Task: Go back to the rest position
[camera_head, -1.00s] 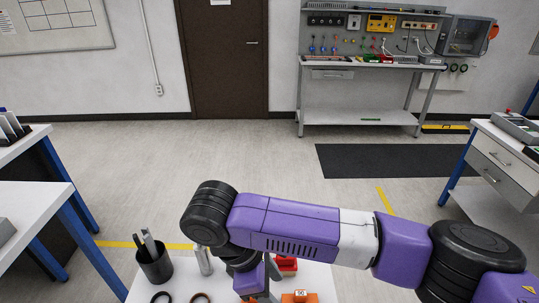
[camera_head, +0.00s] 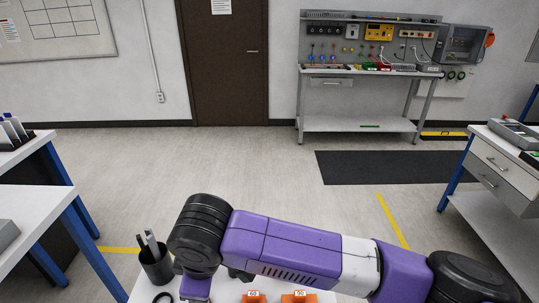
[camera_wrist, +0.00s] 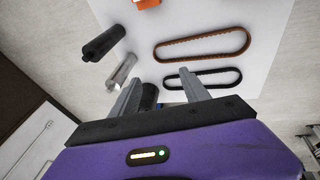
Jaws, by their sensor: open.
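My gripper (camera_wrist: 163,86) points down toward a white table (camera_wrist: 255,20) in the wrist view. Its two grey fingers are apart. A dark cylindrical thing (camera_wrist: 149,96) shows between and beyond them; no finger visibly touches it, and the bases of the fingers hide part of the view. In the head view my purple arm reaches left across the white table, and the fingers are not visible there.
On the table are a black pen cup (camera_head: 156,267), orange blocks labelled 60 (camera_head: 254,297) and 50 (camera_head: 299,297), a brown belt (camera_wrist: 203,35), a black belt (camera_wrist: 203,86) and a silver cylinder (camera_wrist: 121,73).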

